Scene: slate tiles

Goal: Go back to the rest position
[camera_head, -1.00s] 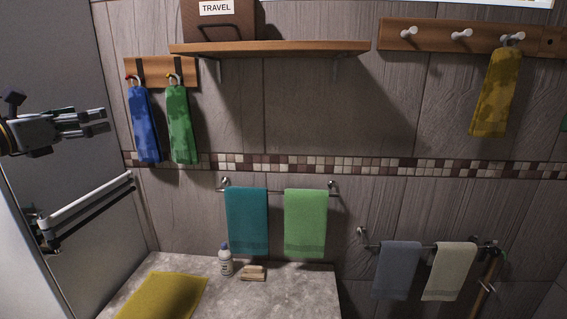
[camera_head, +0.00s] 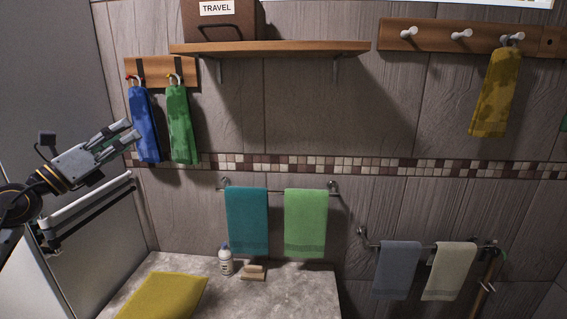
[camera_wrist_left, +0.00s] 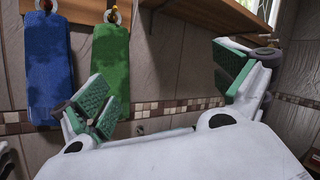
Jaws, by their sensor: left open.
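My left gripper (camera_head: 122,140) is at the left of the head view, tilted up to the right. It is open and empty, and its fingers appear in front of the edge of the blue towel (camera_head: 145,125). In the left wrist view the two green-padded fingers (camera_wrist_left: 165,95) stand wide apart with nothing between them. The blue towel (camera_wrist_left: 48,65) and the green towel (camera_wrist_left: 112,62) hang on hooks beyond the fingers there. The green towel (camera_head: 180,125) hangs right of the blue one in the head view. My right gripper is in neither view.
A wooden shelf (camera_head: 270,48) holds a box labelled TRAVEL (camera_head: 222,24). A teal towel (camera_head: 247,220) and a light green towel (camera_head: 305,222) hang on a bar. A white bottle (camera_head: 225,262) and a yellow cloth (camera_head: 162,296) are on the stone counter (camera_head: 300,295). A white rail (camera_head: 90,198) is below my gripper.

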